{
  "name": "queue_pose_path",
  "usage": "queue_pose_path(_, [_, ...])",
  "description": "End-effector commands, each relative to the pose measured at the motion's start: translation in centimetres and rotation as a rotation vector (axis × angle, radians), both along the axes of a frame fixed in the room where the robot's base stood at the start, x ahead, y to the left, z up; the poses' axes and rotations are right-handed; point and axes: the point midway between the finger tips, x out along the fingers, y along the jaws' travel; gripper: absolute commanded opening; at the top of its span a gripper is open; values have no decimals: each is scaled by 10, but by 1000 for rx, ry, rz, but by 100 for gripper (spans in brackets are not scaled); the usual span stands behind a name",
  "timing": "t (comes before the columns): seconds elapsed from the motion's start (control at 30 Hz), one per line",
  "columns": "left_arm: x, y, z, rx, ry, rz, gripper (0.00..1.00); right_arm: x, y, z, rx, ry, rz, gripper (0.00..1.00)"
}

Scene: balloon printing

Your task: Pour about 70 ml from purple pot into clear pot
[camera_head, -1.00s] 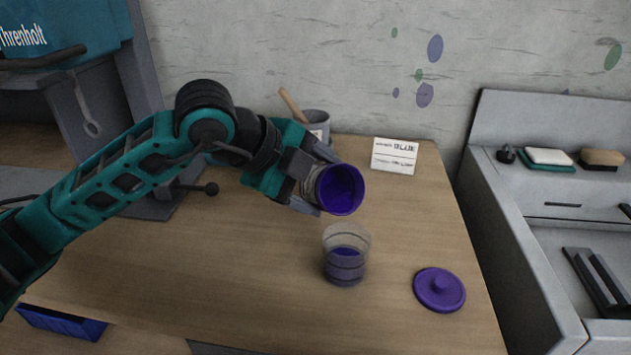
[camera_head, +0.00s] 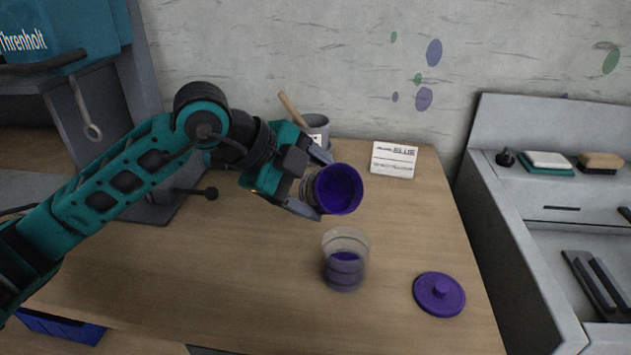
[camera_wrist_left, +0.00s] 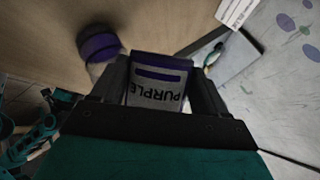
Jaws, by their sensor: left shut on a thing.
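My left gripper (camera_head: 306,184) is shut on the purple pot (camera_head: 338,190), which is tilted with its mouth toward the head camera, above and slightly left of the clear pot. Its inside is coated purple. In the left wrist view the purple pot (camera_wrist_left: 157,90) shows its "PURPLE" label between the fingers. The clear pot (camera_head: 346,245) stands upright on the table with purple liquid in its lower part. No stream between the pots shows. The purple lid (camera_head: 439,294) lies on the table right of the clear pot. My right gripper is not in view.
A grey pot (camera_head: 317,127) with a wooden stick stands behind my gripper. A grey sink unit (camera_head: 520,220) is on the right. The table (camera_head: 230,290) is clear at front left.

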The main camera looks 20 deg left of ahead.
Motion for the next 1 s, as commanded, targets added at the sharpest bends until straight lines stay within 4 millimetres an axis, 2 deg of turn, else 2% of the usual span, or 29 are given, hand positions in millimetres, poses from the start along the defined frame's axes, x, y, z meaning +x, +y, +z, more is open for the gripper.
queue_pose_path(0.27, [0, 0, 0, -16, 9, 0, 38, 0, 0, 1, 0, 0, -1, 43])
queue_pose_path(0.6, [0, 0, -4, -238, 190, 1, 38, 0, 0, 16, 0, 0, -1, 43])
queue_pose_path(0.87, [0, 0, -5, -249, 197, 0, 38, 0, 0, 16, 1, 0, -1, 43])
queue_pose_path(1.0, [-1, -2, -7, -350, 283, 4, 38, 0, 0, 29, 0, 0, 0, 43])
